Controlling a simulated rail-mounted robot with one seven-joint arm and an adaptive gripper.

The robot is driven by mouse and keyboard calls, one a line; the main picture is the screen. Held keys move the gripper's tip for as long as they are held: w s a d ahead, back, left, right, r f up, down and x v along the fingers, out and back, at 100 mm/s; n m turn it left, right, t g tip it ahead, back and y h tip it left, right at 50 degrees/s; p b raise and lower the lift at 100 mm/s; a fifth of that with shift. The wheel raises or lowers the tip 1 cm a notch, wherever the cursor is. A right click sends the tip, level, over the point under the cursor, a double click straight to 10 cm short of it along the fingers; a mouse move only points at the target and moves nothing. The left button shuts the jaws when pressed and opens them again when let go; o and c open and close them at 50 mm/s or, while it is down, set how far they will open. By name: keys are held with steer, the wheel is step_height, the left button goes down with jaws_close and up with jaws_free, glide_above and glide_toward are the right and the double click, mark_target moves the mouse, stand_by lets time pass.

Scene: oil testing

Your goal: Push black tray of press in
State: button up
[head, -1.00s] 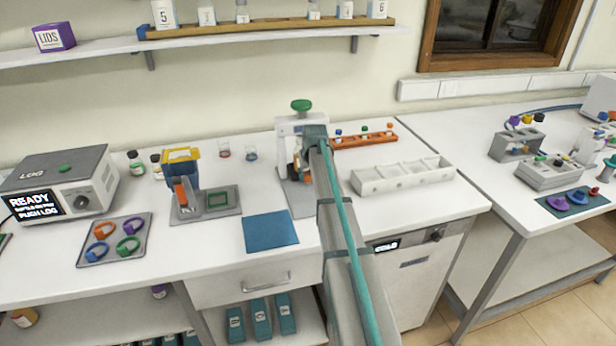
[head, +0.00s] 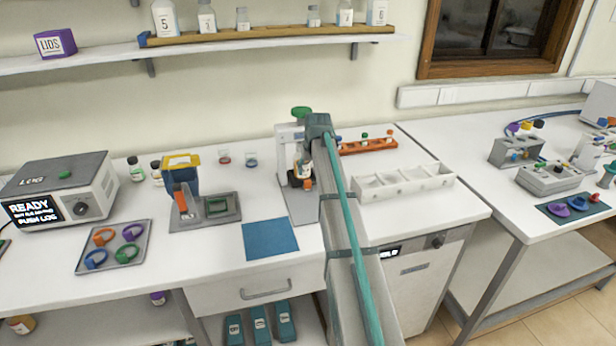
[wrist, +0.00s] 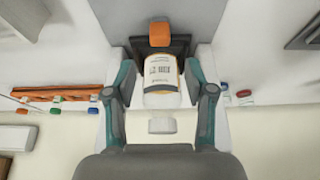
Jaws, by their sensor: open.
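The press (head: 284,150) stands on the bench near the middle in the head view, with a green knob (head: 300,113) on top. In the wrist view its black tray (wrist: 181,46) shows behind a bottle (wrist: 160,72) with a pale label. An orange part (wrist: 159,33) is at the tray's outer side. The bottle stands at the tray; its exact seating is unclear. My gripper (wrist: 160,62) is open, its two fingers on either side of the bottle and tray. Contact cannot be told. In the head view my arm hides the gripper and part of the press.
Right of the press are an orange rack (head: 368,146) and a white compartment box (head: 405,186). A blue mat (head: 258,252) lies front left, beside a grey stand (head: 228,222) with a blue-yellow container. The bench between mat and white box is partly under my arm.

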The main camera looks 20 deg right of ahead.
steer(key=shift+v, duration=2)
